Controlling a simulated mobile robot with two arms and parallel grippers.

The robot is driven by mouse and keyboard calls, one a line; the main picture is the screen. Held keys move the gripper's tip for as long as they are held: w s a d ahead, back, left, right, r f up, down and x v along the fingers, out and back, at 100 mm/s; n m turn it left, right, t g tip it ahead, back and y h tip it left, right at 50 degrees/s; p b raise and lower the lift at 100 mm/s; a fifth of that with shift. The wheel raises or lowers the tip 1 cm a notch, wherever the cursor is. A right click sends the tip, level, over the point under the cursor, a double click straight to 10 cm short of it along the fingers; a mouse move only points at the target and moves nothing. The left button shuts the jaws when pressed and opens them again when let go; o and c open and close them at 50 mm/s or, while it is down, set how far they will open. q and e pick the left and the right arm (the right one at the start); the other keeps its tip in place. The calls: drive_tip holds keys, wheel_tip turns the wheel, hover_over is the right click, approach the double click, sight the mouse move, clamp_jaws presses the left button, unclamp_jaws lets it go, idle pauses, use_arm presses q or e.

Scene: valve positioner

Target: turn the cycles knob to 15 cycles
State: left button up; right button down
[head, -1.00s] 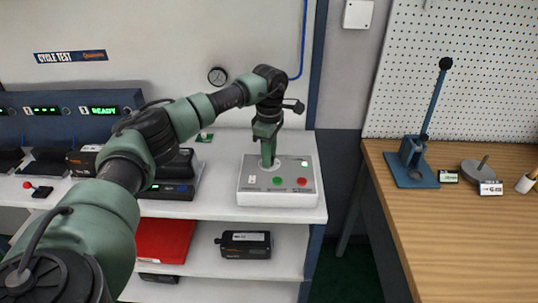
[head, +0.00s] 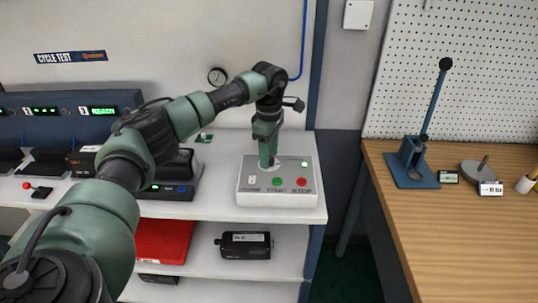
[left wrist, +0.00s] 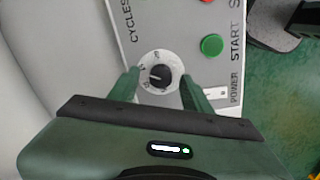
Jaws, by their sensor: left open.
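The cycles knob (left wrist: 160,76) is a small black knob on a round white dial, seen in the left wrist view beside the word CYCLES. Its dial figures are too small to read surely, and so is its setting. It sits on the light grey control box (head: 246,198) on the white bench. My left gripper (left wrist: 159,80) is open, with one finger on each side of the knob; I cannot tell whether they touch it. In the head view my left gripper (head: 267,163) points straight down at the back of the box and hides the knob. My right gripper is not in view.
The box also carries a green START button (head: 277,180), a red button (head: 302,182) and a white power switch (head: 252,180). A black device (head: 172,188) stands left of the box. The wooden table (head: 450,230) at right holds a blue lever stand (head: 412,178).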

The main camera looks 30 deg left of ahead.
use_arm(q)
wheel_tip(320, 180, up, 7)
drive_tip(key=shift+r+b, duration=0.15)
drive_tip(key=shift+b, duration=0.35)
